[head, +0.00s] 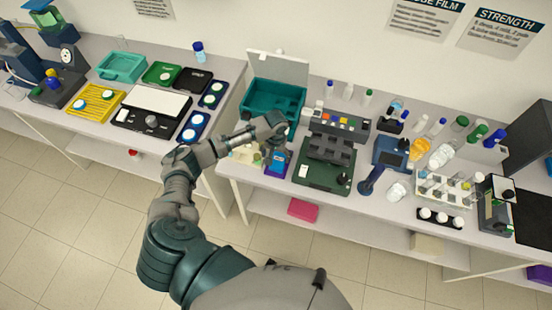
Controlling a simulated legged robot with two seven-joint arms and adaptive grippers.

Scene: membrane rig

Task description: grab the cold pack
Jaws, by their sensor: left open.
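My left arm comes up from the bottom left and bends right over the front of the right bench. Its gripper (277,143) is open and points down, just above and behind a small blue block (278,163) near the front edge. The block has a purple edge and may be the cold pack; it is too small to be sure. I cannot tell whether the fingers touch it. A teal box (273,96) with its lid raised stands behind the gripper; its inside is partly hidden by the arm. My right gripper is out of view.
A dark green device (323,178) stands close right of the block. A pale rack (245,154) with small items is at its left. A pink item (302,209) lies on the lower shelf. Bottles crowd the right bench's back. A gap separates the two benches.

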